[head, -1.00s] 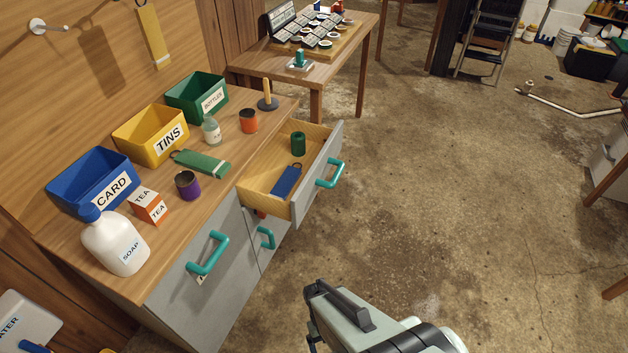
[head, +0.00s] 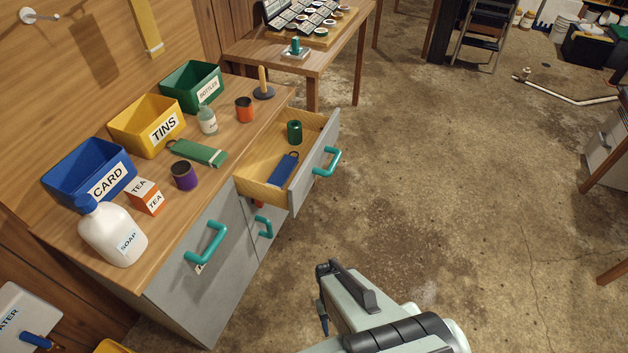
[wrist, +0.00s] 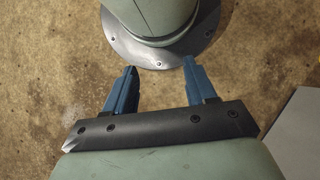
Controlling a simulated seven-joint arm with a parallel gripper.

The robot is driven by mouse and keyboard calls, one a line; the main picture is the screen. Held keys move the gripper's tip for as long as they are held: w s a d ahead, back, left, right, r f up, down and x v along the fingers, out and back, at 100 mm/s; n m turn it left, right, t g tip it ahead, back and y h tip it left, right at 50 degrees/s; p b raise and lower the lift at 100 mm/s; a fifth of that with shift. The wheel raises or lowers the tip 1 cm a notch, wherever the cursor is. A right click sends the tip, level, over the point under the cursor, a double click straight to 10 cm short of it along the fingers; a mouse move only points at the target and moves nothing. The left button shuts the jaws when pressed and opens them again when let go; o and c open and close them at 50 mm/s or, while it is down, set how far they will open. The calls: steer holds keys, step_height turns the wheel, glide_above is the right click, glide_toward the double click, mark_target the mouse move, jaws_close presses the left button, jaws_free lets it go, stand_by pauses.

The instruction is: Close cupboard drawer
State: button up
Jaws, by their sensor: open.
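The cupboard drawer (head: 308,177) is pulled out from the grey cupboard, with a teal handle (head: 327,162) on its grey front. The drawer does not show in the wrist view.
The cupboard top (head: 210,176) holds a soap bottle (head: 113,232), bins, a tea box and cups. Two more teal handles are on the cupboard doors below, one being the large handle (head: 207,243). The concrete floor (head: 430,180) to the right is clear.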

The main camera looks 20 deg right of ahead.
steer(key=w+d+r+m+t, duration=0.1)
steer(key=w+d, duration=0.1)
steer(key=d, duration=0.1)
steer(key=w+d+m+t+y, duration=0.1)
steer(key=w+d+m, duration=0.1)
steer(key=d, duration=0.2)
steer(key=w+d+r+m+y, duration=0.1)
steer(key=w+d, duration=0.1)
steer(key=d, duration=0.2)
steer(key=shift+w+r+m+t, duration=0.25)
steer(key=shift+r+m+t, duration=0.1)
steer(key=shift+m+t, duration=0.05)
jaws_close()
steer(key=w+d+r+m+t+y, duration=0.4)
steer(key=w+d+r+m+t, duration=0.25)
steer(key=w, duration=0.25)
steer(key=w+r+m+t+y, duration=0.5)
steer(key=w+r+m+t, duration=0.5)
steer(key=r, duration=0.7)
steer(key=shift+w+d+m+y, duration=0.4)
steer(key=shift+w+m, duration=1.05)
steer(key=shift+m, duration=0.6)
